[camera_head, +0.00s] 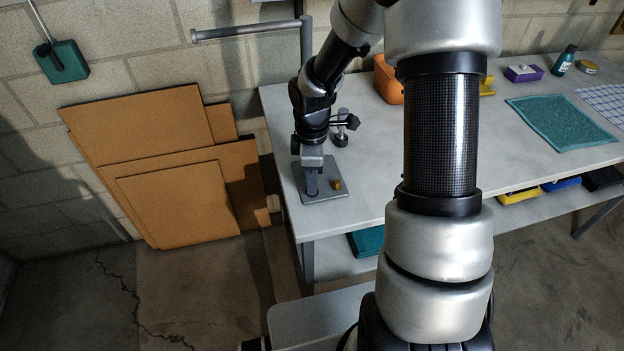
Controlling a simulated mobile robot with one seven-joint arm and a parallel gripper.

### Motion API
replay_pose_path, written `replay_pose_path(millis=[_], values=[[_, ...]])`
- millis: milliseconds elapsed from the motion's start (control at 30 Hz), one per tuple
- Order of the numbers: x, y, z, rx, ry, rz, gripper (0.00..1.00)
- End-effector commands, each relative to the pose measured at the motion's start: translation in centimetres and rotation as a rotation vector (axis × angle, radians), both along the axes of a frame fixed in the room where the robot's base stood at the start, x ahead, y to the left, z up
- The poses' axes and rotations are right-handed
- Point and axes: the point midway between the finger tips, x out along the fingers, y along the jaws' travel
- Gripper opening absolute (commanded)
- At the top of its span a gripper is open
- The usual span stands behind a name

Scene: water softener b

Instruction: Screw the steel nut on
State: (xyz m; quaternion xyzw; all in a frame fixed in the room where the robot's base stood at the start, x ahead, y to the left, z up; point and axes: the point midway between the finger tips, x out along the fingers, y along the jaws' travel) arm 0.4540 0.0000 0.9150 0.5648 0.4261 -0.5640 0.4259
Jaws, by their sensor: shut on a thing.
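My gripper (312,188) points straight down at the left end of the workbench, with its fingers low over a grey metal plate (335,195). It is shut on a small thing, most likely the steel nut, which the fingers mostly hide. I cannot make out a thread or post under the fingers, nor whether the nut touches one.
A metal clamp-like fixture with a dark knob (344,127) stands behind the plate. An orange bin (387,80) is farther back. A green mat (561,122), a purple box (523,74) and a bottle (564,60) lie to the right. Brown boards (175,190) lean on the wall.

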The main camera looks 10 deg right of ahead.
Motion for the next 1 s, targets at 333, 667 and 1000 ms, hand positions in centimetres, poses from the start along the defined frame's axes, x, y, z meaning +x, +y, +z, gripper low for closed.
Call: replay_pose_path(millis=[333, 667, 1000], values=[[-0.02, 0.08, -0.05, -0.003, -0.001, -1.210, 0.00], [-0.04, -0.05, -0.08, 0.000, 0.002, -1.639, 0.36], [0.04, -0.10, 0.58, 0.000, 0.001, -1.636, 0.36]])
